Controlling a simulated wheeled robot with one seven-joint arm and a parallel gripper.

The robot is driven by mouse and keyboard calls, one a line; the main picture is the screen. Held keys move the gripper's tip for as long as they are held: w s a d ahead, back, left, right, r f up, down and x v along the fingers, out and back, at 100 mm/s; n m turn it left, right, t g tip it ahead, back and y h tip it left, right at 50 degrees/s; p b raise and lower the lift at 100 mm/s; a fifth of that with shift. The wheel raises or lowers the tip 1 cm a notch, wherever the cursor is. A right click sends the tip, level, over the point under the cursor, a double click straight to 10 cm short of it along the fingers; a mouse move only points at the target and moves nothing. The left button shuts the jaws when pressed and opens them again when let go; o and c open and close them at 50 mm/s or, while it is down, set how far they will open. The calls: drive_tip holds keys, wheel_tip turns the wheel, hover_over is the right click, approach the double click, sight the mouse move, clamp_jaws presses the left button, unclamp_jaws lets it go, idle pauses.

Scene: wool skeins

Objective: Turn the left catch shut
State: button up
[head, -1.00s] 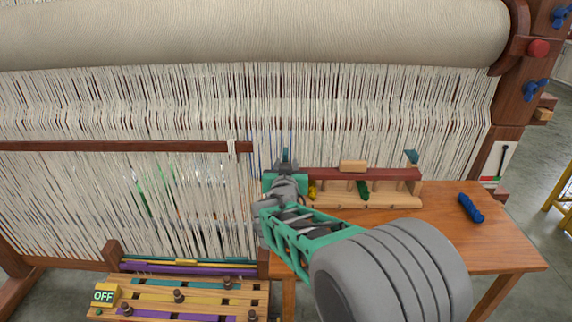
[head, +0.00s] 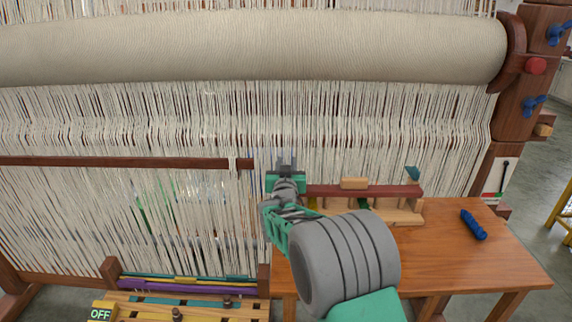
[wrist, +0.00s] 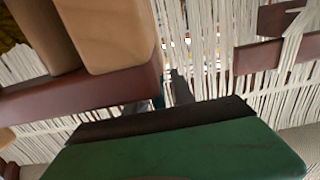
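The rack on the table has a dark red bar (head: 390,190) with a pale wooden block (head: 354,183) on top. A teal catch (head: 412,173) stands tilted at its right end. My gripper (head: 287,163) is at the bar's left end, fingers pointing away towards the loom threads. It hides that end in the head view. In the wrist view the bar (wrist: 90,101) runs in from the left, and a small teal piece (wrist: 158,103), perhaps the left catch, shows beside my dark fingertips (wrist: 181,88). I cannot tell whether they touch it or how far apart they are.
The loom's white threads (head: 400,130) hang close behind the rack, with a brown beam (head: 130,163) to the left. A blue skein (head: 473,224) lies on the table (head: 440,260) at the right, with clear tabletop around it. A pedal board (head: 190,306) is at lower left.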

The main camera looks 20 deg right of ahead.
clamp_jaws()
